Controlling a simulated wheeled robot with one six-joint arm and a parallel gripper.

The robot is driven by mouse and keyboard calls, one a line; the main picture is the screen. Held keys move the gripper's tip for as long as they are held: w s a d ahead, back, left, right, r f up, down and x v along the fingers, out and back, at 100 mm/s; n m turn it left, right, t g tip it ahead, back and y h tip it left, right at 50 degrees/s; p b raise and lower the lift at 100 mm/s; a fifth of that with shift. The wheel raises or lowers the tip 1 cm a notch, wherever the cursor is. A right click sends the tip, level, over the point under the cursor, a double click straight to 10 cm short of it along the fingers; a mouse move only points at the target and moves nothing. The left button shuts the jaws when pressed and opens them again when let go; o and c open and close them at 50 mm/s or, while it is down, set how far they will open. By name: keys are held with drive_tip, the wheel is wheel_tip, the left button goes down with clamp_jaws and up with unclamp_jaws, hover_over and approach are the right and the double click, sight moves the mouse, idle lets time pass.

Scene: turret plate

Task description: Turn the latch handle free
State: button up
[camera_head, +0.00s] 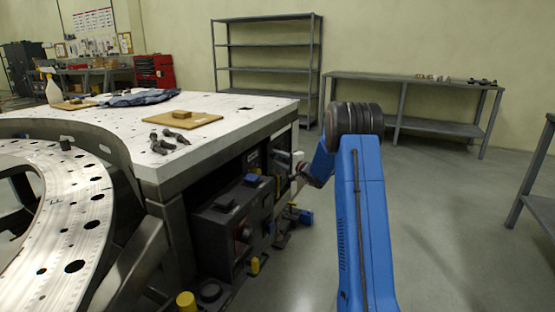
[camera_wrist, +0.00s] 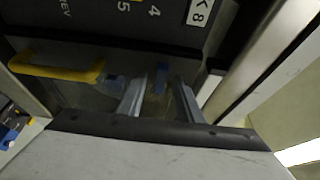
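My gripper (camera_wrist: 160,95) shows in the wrist view with its two grey fingers apart, facing a dark panel. A dim bluish piece shows between and behind the fingers; I cannot tell what it is or whether they touch it. A yellow bar handle (camera_wrist: 62,70) lies left of the fingers, apart from them. I cannot tell for sure which part is the latch handle. In the head view my blue arm reaches to the side of the white-topped turret table (camera_head: 255,104), and its wrist end is close to the dark side panel there.
Dark boxes with yellow and blue knobs (camera_head: 238,232) sit under the table edge. Loose tools (camera_head: 170,140) and a wooden board (camera_head: 183,118) lie on top. Shelves (camera_head: 268,45) and a bench (camera_head: 440,85) stand at the wall.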

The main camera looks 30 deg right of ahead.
drive_tip(key=shift+w+a, duration=0.15)
drive_tip(key=shift+w, duration=0.2)
drive_tip(key=shift+c, duration=0.6)
clamp_jaws()
